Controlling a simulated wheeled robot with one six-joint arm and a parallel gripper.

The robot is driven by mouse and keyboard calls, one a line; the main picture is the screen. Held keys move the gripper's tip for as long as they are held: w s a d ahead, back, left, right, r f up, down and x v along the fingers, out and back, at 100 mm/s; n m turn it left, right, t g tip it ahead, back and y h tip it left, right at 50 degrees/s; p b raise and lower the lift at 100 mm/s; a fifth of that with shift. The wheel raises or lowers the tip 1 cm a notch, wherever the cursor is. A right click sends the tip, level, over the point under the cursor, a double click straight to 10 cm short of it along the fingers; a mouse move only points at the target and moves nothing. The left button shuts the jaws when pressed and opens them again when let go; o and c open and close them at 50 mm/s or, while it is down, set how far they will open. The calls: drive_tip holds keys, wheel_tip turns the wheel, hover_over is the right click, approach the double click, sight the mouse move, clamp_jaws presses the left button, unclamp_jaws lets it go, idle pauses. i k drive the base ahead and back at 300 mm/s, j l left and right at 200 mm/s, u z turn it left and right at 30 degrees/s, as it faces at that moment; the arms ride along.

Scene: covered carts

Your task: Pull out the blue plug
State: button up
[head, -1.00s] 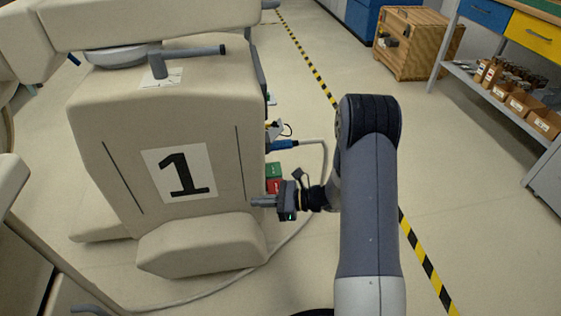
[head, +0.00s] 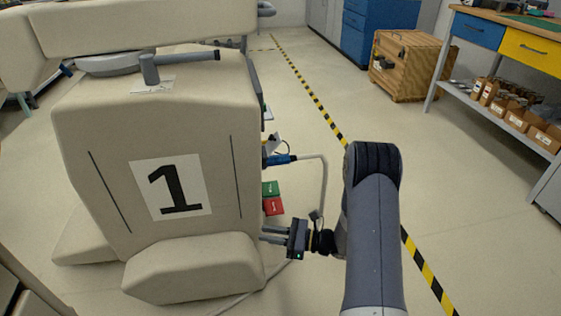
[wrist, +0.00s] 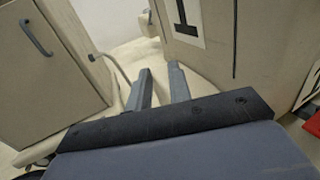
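The blue plug (head: 280,160) sits in the right side of the beige cart marked 1 (head: 110,120), with a grey cable running from it to the right and down. My gripper (head: 266,235) is low beside that cart, below the plug and the red and green blocks, and apart from the plug. In the wrist view my gripper (wrist: 158,82) shows two grey fingers with a gap between them and nothing held. The plug is not visible in the wrist view.
A green block (head: 270,188) and a red block (head: 273,206) are on the cart's side, between plug and gripper. The grey cable (head: 325,185) hangs near my arm. Open floor with a striped tape line (head: 320,105) lies to the right. A wooden crate (head: 412,68) stands farther back.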

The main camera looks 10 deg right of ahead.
sight(282, 159)
drive_tip(key=l+z, duration=0.1)
drive_tip(key=z, duration=1.1)
drive_tip(key=i+l+z, duration=0.1)
drive_tip(key=z, duration=1.05)
drive_tip(key=i+z, duration=0.1)
drive_tip(key=z, duration=1.1)
drive_tip(key=i+j+z, duration=0.1)
drive_tip(key=z, duration=1.1)
drive_tip(key=j, duration=0.35)
drive_tip(key=i+j+u, duration=0.1)
drive_tip(key=j, duration=0.25)
drive_tip(key=j+u, duration=0.25)
drive_tip(key=u, duration=0.15)
drive_tip(key=j+u, duration=0.2)
drive_tip(key=u, duration=0.2)
drive_tip(key=j+u, duration=0.25)
drive_tip(key=u, duration=0.15)
drive_tip(key=j+u, duration=0.25)
drive_tip(key=u, duration=0.15)
drive_tip(key=j+u, duration=0.1)
drive_tip(key=u, duration=0.35)
drive_tip(key=j+u, duration=0.1)
drive_tip(key=u, duration=0.85)
drive_tip(key=i+j+u, duration=0.1)
drive_tip(key=u, duration=0.85)
drive_tip(key=i+u, duration=0.1)
drive_tip(key=u, duration=0.4)
drive_tip(key=i+u, duration=0.1)
drive_tip(key=u, duration=0.8)
drive_tip(key=i+j, duration=0.05)
